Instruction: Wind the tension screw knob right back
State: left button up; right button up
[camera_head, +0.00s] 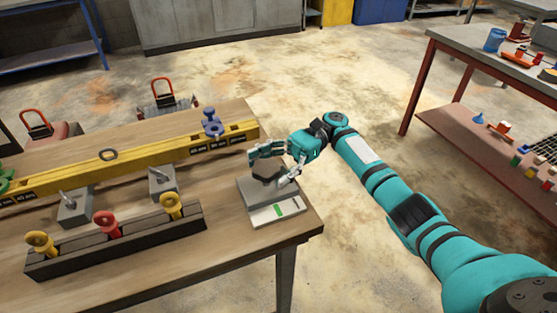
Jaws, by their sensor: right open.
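A dark knob (267,170) stands on a grey block at the right end of the wooden bench; I take it to be the tension screw knob. The block's pale front plate (262,216) carries a green mark. My right gripper (277,164) comes in from the right and is open, with its fingers on either side of the knob. I cannot tell whether they touch it. The fingers hide part of the knob. My left gripper is out of view.
A long yellow beam (135,170) with a blue fitting (212,124) lies across the bench (215,250). A dark rack (120,240) with red and yellow pieces stands in front. Another table (470,45) is at the right. Floor between is clear.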

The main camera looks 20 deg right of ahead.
jog(key=shift+v, duration=3)
